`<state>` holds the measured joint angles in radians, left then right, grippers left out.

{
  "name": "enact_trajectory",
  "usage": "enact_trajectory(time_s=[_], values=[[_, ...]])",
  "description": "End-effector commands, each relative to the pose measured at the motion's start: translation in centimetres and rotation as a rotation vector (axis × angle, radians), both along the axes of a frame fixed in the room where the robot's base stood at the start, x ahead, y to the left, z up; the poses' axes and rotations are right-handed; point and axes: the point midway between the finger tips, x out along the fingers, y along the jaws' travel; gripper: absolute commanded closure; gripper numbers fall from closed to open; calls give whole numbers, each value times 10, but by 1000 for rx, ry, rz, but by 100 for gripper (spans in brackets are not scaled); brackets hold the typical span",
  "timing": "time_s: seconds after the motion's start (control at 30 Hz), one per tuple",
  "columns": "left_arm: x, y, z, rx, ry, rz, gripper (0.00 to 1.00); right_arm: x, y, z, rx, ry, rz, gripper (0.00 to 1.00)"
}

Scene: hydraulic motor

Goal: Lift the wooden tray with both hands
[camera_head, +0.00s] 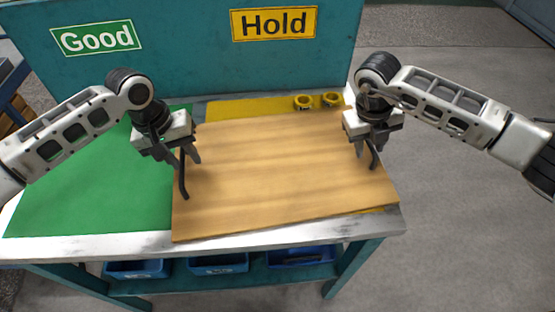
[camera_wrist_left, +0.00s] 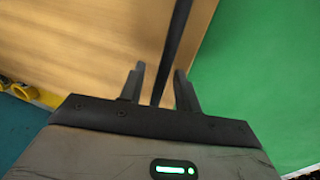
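The wooden tray (camera_head: 280,170) lies flat on the workbench and reaches over its front right part. It has a thin black handle at each side. My left gripper (camera_head: 184,158) is at the left handle (camera_head: 183,184). In the left wrist view, the handle (camera_wrist_left: 178,35) runs between the two parted fingers of the left gripper (camera_wrist_left: 159,72), with gaps beside it. My right gripper (camera_head: 369,153) is at the right handle (camera_head: 374,160), its fingers looking apart around the handle. The handle's upper part is partly hidden by the gripper.
A green mat (camera_head: 80,190) covers the left of the bench, under a "Good" sign (camera_head: 97,38). A yellow mat (camera_head: 250,108) shows behind the tray, with two yellow ring parts (camera_head: 304,102) near the "Hold" sign (camera_head: 273,23). Blue bins (camera_head: 220,264) sit below the bench.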

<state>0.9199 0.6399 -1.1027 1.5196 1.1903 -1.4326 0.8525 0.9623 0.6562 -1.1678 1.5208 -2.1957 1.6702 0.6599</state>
Motion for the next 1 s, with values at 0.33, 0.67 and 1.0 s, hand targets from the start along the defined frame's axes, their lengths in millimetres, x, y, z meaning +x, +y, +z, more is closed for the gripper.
enact_trajectory(time_s=[0.33, 0.67, 1.0], values=[[0, 0, 0, 0, 1, 0, 100, 0, 0, 0, 0, 0, 0, 100], [0, 0, 0, 0, 1, 0, 100, 0, 0, 1, 1, 0, 0, 100], [0, 0, 1, 0, 1, 0, 100, 0, 0, 1, 1, -1, 0, 100]])
